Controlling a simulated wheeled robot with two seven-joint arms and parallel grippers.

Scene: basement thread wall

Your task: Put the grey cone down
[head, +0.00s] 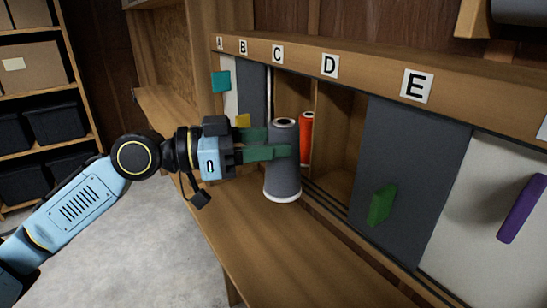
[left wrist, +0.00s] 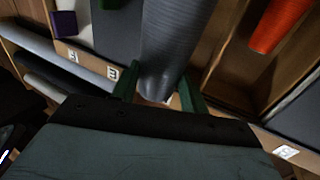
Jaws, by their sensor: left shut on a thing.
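The grey cone (head: 283,165) is a tall thread cone with a pale rim at its base. It stands upright in front of the open compartments near labels C and D. My left gripper (head: 284,152) comes in from the left with its green fingers around the cone's middle. It is shut on the cone. The cone also shows between the fingers in the left wrist view (left wrist: 175,40). Its base appears over or at the wooden ledge (head: 255,235); I cannot tell whether they touch. My right gripper is not in view.
A red-orange cone (head: 306,135) stands in a compartment just behind the grey one. A dark sliding panel with a green handle (head: 381,205) and a white panel with a purple handle (head: 521,208) cover the right side. The ledge front is clear. Shelves with bins (head: 40,125) stand left.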

